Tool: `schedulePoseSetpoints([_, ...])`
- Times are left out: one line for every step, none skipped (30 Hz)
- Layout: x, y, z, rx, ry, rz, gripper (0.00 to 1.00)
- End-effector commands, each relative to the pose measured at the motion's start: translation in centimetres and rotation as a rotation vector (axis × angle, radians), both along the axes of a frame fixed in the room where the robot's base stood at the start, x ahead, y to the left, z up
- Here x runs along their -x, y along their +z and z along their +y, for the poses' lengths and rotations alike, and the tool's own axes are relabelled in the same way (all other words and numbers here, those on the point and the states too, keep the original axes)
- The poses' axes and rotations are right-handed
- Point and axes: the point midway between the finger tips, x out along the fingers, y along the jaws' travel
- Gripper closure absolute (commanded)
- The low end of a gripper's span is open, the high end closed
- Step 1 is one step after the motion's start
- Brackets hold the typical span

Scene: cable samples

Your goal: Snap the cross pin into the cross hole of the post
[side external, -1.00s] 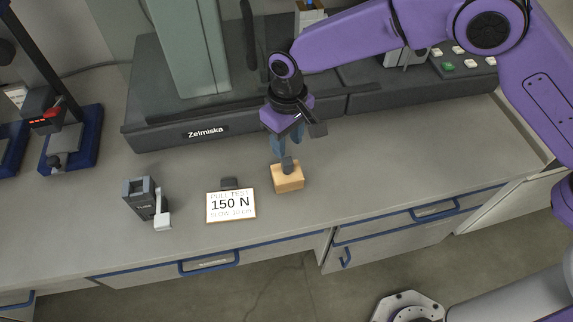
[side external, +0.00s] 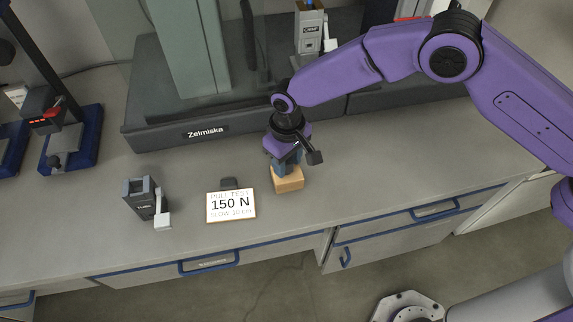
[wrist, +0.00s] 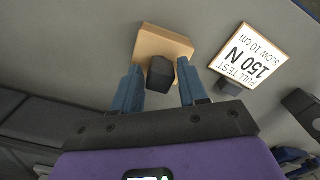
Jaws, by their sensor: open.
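A wooden block (side external: 289,184) stands on the bench below my gripper (side external: 286,168). In the wrist view the block (wrist: 168,41) has a dark upright piece (wrist: 161,73) on or beside it, perhaps the cross pin; its cross shape does not show. My gripper's blue fingers (wrist: 158,68) are open, one on each side of the dark piece, with gaps visible. In the side view the gripper hides this piece. A grey clamp-like fixture (side external: 145,198) stands on the bench at left, and a similar one (side external: 311,32) is on the machine behind. I cannot make out the post or its cross hole.
A "150 N" pull test sign (side external: 231,205) stands left of the block, with a dark piece (side external: 229,183) behind it. The dark Zelmiska machine base (side external: 235,121) runs along the back. The bench right of the block is clear.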

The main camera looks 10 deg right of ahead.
Motion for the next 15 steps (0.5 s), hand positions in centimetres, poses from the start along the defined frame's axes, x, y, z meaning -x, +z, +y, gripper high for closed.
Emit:
schedulePoseSetpoints([0.00, 0.00, 0.01, 0.000, 0.000, 0.000, 0.57])
schedulePoseSetpoints([0.00, 0.00, 0.01, 0.000, 0.000, 0.000, 0.57])
schedulePoseSetpoints([0.00, 0.00, 0.01, 0.000, 0.000, 0.000, 0.57])
schedulePoseSetpoints([0.00, 0.01, 0.01, 0.000, 0.000, 0.000, 0.57])
schedulePoseSetpoints([0.00, 0.01, 0.01, 0.000, 0.000, 0.000, 0.61])
schedulePoseSetpoints([0.01, 0.01, 0.01, 0.000, 0.000, 0.000, 0.74])
schedulePoseSetpoints([0.01, 0.01, 0.01, 0.000, 0.000, 0.000, 0.83])
schedulePoseSetpoints([0.01, 0.01, 0.01, 0.000, 0.000, 0.000, 0.93])
schedulePoseSetpoints([0.01, 0.01, 0.01, 0.000, 0.000, 0.000, 0.98])
schedulePoseSetpoints([0.01, 0.01, 0.00, 0.000, 0.000, 0.000, 0.98])
schedulePoseSetpoints([0.01, 0.02, 0.01, 0.000, 0.000, 0.000, 0.99])
schedulePoseSetpoints([0.01, 0.03, 0.01, 0.000, 0.000, 0.000, 0.99])
schedulePoseSetpoints([0.01, 0.08, 0.02, 0.000, 0.000, 0.000, 0.99])
schedulePoseSetpoints([0.00, 0.16, 0.02, 0.000, 0.000, 0.000, 0.99])
schedulePoseSetpoints([0.00, 0.33, 0.02, -0.001, 0.000, -0.001, 0.99])
